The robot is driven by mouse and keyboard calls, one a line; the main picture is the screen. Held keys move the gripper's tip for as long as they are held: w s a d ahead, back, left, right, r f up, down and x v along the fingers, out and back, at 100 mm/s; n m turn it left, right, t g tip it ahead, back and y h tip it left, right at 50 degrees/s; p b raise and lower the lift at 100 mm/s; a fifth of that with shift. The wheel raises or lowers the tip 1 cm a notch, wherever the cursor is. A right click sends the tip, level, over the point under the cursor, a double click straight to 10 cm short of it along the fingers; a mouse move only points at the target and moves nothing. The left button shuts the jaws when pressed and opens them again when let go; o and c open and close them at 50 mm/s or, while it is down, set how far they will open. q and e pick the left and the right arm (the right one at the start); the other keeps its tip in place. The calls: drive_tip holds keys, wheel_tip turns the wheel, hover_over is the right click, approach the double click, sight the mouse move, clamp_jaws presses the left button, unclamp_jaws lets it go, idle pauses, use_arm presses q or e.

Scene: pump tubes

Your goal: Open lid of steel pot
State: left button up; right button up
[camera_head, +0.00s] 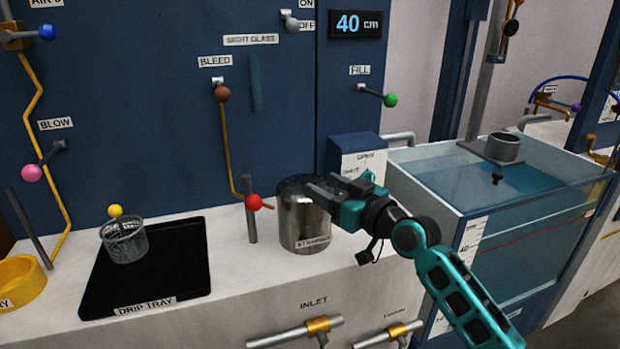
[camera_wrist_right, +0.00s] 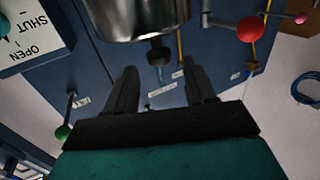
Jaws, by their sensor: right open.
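The steel pot (camera_head: 303,228) stands on the pale counter, upright, with a label on its front. My right gripper (camera_head: 316,192) is at the upper right of the pot in the head view and partly covers its top. In the right wrist view, the pot (camera_wrist_right: 135,18) is at the top edge, with a dark knob (camera_wrist_right: 158,52) beside it. The open jaws of my right gripper (camera_wrist_right: 162,80) point toward the knob, with nothing seen held between them. Whether they touch the lid cannot be told. My left gripper is not in view.
A red-knobbed lever (camera_head: 254,202) stands close to the pot's left. A black drip tray (camera_head: 185,275) with a wire basket (camera_head: 124,246) is further left. A glass water tank (camera_head: 530,200) is at right, and a SHUT/OPEN labelled box (camera_head: 352,150) is behind the gripper.

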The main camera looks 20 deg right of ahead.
sight(315, 182)
drive_tip(key=shift+x, duration=2.55)
drive_tip(key=shift+c, duration=0.3)
clamp_jaws()
